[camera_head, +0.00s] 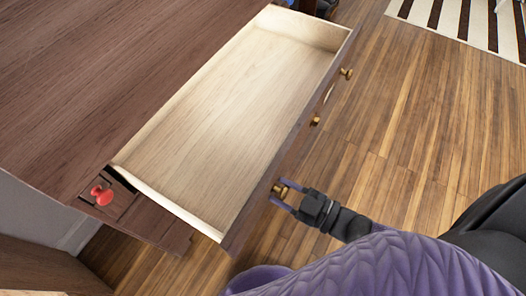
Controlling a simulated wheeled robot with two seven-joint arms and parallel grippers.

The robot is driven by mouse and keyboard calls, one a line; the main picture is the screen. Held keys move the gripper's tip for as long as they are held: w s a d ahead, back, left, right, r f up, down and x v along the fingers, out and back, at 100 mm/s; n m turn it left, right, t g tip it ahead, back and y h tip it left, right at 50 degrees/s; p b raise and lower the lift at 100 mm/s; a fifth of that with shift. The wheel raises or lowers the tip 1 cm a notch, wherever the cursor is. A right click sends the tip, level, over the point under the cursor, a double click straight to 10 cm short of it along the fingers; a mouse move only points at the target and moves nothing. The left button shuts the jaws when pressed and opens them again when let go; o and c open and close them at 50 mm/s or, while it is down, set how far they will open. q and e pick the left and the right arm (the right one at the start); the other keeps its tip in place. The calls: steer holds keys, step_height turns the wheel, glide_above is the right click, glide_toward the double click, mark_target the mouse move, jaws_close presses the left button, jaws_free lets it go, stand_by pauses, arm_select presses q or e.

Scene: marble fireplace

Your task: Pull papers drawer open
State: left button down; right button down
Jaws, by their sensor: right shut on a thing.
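The drawer (225,115) is pulled out of the dark brown wooden cabinet (110,60). Its pale wood inside is empty where I can see it. The drawer front carries several brass knobs, with one at the far end (346,73) and one near the middle (315,121). My right gripper (281,193) is at the near-end brass knob (281,186) and is shut on it. My left gripper is not in view. No papers show in the drawer.
A red knob (102,195) sits on the cabinet's near side, left of the drawer. The wooden floor (400,130) right of the drawer is clear. A striped rug (465,22) lies at the top right.

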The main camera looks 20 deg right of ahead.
steer(key=shift+s+d, duration=0.45)
steer(key=shift+s, duration=0.15)
steer(key=shift+c, duration=1.2)
jaws_free()
steer(key=p+v, duration=0.1)
steer(key=v, duration=0.9)
